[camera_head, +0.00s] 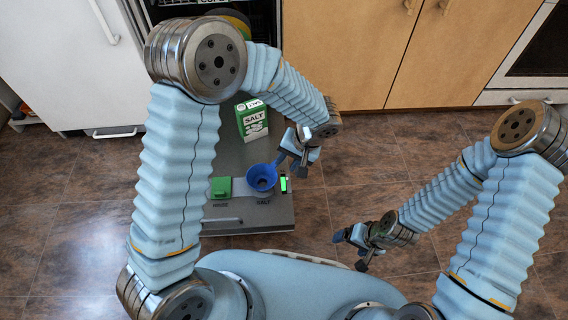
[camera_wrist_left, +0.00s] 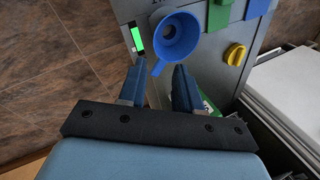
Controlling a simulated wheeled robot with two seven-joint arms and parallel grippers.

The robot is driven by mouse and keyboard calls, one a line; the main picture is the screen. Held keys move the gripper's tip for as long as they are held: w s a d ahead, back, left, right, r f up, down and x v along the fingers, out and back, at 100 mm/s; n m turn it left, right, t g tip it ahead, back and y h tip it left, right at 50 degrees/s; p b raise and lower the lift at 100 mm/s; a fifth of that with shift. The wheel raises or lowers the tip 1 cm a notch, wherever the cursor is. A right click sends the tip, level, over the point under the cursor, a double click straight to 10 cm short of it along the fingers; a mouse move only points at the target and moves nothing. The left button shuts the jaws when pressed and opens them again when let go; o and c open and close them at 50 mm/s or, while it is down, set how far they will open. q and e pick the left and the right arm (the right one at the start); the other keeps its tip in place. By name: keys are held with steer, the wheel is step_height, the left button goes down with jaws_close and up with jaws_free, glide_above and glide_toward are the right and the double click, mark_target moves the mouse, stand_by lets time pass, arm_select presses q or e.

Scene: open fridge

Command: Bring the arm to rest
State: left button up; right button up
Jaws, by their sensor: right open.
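My left gripper (camera_head: 284,160) is just to the right of the blue funnel (camera_head: 262,177) in the head view. In the left wrist view its two fingers (camera_wrist_left: 160,68) stand apart. The funnel (camera_wrist_left: 176,36) shows just beyond the fingertips, its narrow blue tab reaching toward the gap; the fingers do not close on it. My right gripper (camera_head: 356,246) is open and empty over the floor at the right, clear of objects.
The funnel stands on an open, lowered grey appliance door (camera_head: 225,228). A green-and-white salt box (camera_head: 252,120) stands behind it, a green flap (camera_head: 221,187) lies left of it, and a lit green indicator (camera_head: 283,184) is to its right. Wooden cabinets (camera_head: 440,60) are behind; the tiled floor at right is free.

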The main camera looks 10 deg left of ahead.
stand_by(0.5)
arm_select(q)
steer(key=s+a+f+n+h+p, duration=0.1)
steer(key=s+f+h+p, duration=0.3)
steer(key=s, duration=0.3)
steer(key=s+a+f+n+h+p, duration=0.1)
steer(key=s+f+n+h+p, duration=0.1)
steer(key=s, duration=0.5)
step_height(320, 180, down, 3)
steer(key=shift+s+a+r+h+p, duration=0.25)
steer(key=shift+a+h+p, duration=0.15)
steer(key=shift+h+p, duration=0.6)
steer(key=shift+w, duration=0.1)
